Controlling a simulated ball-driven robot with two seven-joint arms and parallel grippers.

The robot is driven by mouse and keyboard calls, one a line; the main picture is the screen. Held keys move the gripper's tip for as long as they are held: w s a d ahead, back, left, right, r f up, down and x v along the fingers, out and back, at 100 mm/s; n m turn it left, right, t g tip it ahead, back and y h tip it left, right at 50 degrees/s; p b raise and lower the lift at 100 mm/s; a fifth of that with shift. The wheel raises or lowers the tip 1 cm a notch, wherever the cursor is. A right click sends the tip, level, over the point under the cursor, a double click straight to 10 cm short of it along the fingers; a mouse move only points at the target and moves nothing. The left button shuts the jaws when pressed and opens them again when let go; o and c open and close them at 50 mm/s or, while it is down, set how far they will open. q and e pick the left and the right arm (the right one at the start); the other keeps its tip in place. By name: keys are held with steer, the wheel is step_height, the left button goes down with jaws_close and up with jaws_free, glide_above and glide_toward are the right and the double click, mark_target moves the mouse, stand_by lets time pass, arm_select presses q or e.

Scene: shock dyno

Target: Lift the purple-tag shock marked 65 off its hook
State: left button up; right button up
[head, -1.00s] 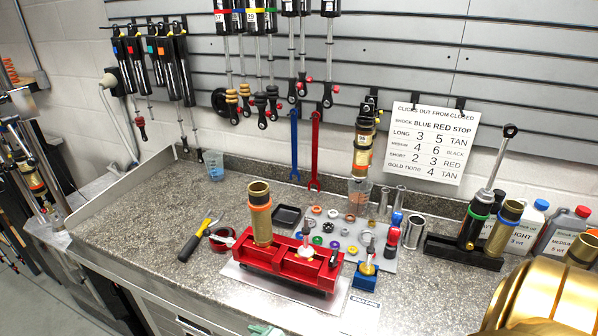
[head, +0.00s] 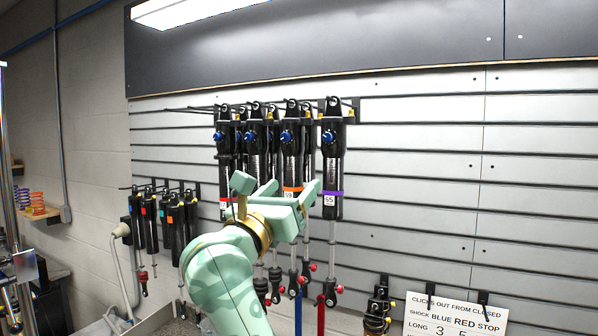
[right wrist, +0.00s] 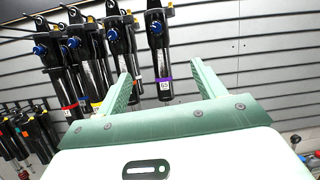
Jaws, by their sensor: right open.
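The purple-tag shock marked 65 (head: 333,150) hangs upright on its hook at the right end of the row on the slatted wall. It has a black body, a purple band and a bare rod below. In the right wrist view the shock (right wrist: 158,55) shows between the fingers, beyond their tips. My right gripper (head: 290,190) is open and empty, in front of the row and left of the purple band in the head view. Its spread fingers (right wrist: 161,70) point towards the wall. My left gripper is not in view.
Several other shocks hang close on the left, including one with an orange band (head: 291,150). Smaller shocks (head: 170,225) hang further left. A white sign (head: 455,315) hangs low right.

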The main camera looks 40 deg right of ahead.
steer(key=y+b, duration=0.1)
glide_toward(329, 171)
steer(key=shift+m, duration=0.3)
steer(key=x, duration=0.4)
steer(key=shift+s+d+f, duration=0.1)
steer(key=shift+f, duration=0.05)
steer(key=p+x, duration=0.2)
steer(key=x, duration=0.6)
steer(key=shift+w+d+r, duration=0.2)
steer(key=shift+w+d, duration=0.1)
steer(key=shift+d, duration=0.1)
steer(key=c, duration=1.2)
steer(key=o, duration=0.4)
steer(key=shift+r, duration=0.15)
steer(key=shift+a, duration=0.1)
jaws_close()
